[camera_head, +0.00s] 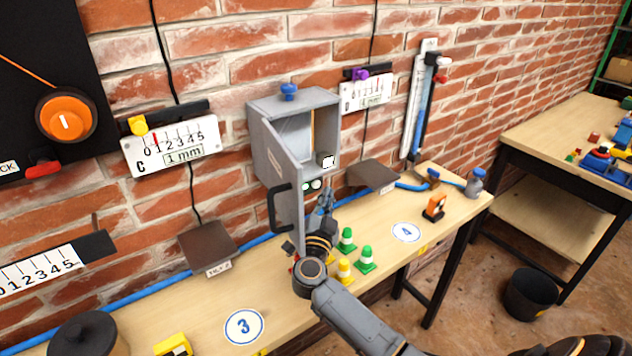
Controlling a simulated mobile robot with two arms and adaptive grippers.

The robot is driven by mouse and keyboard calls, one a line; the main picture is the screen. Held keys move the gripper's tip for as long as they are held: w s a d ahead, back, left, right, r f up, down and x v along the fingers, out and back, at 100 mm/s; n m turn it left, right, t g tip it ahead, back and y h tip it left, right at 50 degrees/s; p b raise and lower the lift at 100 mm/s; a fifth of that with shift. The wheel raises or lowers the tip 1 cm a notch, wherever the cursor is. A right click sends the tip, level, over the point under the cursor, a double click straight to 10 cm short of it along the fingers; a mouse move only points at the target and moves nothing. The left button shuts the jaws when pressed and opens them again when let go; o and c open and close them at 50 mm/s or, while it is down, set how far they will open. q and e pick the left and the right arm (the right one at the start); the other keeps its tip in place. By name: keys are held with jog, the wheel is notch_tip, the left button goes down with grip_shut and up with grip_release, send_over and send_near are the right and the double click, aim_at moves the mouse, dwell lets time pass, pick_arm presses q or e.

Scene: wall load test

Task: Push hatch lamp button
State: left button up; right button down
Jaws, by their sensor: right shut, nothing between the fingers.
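A grey hatch box (262,110) is on the brick wall, with a blue knob (289,91) on top. Its door (281,170) with a black handle (280,207) stands open toward me. A small black block with a white face (328,161) sits at the opening's lower right. Two small pale round buttons (312,185) show just below it; I cannot tell which one is for the lamp. My right gripper (326,195) is shut and empty, its tips just below and right of these buttons. I cannot tell whether it touches anything. My left gripper is out of view.
Green and yellow cones (366,259) stand on the wooden bench (285,320) close to my right arm. An orange item (434,208) stands farther right. Brown plates (207,246) flank the hatch. A black bin (531,293) is on the floor.

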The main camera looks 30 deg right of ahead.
jog(key=s+p, duration=0.1)
jog(key=s, duration=0.1)
jog(key=s+p, duration=0.1)
jog(key=s, duration=0.2)
jog(key=shift+d+r+p, duration=0.1)
jog(key=shift+d+p, duration=0.1)
jog(key=shift+p, duration=0.15)
jog(key=shift+w, duration=0.1)
